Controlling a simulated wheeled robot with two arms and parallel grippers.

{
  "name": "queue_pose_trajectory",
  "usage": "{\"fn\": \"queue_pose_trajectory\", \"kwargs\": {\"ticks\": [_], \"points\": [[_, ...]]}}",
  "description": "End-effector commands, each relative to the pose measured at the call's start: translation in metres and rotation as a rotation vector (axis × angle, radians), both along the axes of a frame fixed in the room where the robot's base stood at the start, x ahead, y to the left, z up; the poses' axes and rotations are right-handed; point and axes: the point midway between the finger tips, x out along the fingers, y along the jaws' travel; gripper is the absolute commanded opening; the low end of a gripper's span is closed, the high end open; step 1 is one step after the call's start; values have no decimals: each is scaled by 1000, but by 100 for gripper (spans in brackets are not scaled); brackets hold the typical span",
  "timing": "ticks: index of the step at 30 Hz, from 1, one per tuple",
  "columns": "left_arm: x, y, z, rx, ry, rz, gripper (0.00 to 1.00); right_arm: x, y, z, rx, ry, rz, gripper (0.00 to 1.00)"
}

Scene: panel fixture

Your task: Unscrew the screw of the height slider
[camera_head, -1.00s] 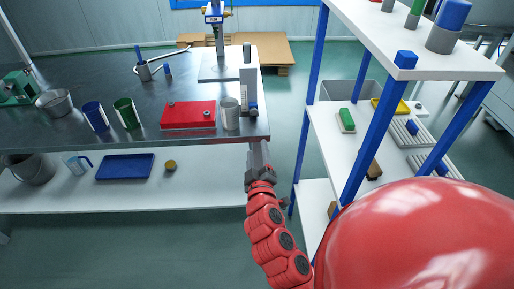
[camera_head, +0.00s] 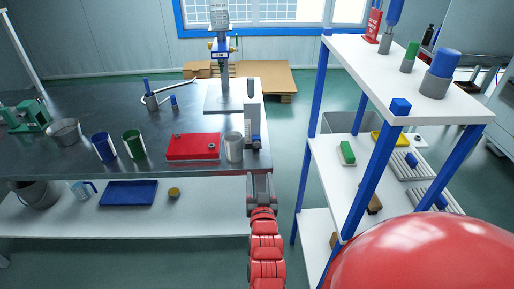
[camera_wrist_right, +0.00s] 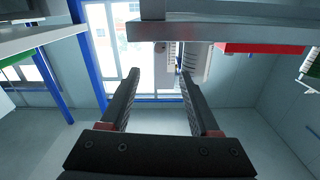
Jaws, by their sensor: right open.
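The height slider (camera_head: 251,112) is a pale upright piece near the right end of the metal workbench. A small dark blue part (camera_head: 255,140) sits at its foot; I cannot tell whether it is the screw. My right gripper (camera_head: 261,177) is at the bench's front edge, just in front of the slider and apart from it. In the right wrist view its two dark fingers (camera_wrist_right: 160,72) are spread with nothing between them. There the slider (camera_wrist_right: 196,62) shows beyond the fingertips, partly cut off by a grey slab. My left gripper is not in view.
A grey cup (camera_head: 234,147) and a red box (camera_head: 193,147) stand left of the slider. The metal workbench (camera_head: 60,105) has a white lower shelf (camera_head: 215,205). A blue-posted shelf unit (camera_head: 372,175) stands to the right, with an open floor gap between.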

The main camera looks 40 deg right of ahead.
Motion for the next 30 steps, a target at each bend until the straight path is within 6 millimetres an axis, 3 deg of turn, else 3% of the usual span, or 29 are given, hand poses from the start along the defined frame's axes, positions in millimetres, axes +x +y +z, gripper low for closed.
{"fn": "queue_pose_trajectory", "kwargs": {"ticks": [16, 22, 30], "points": [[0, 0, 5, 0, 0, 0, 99, 103, -65, 1, -1, 4, -1, 62], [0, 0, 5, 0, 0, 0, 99, 122, -76, -1, -1, 4, -1, 62], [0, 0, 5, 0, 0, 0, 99, 128, -80, 0, -2, 3, 0, 62]]}}
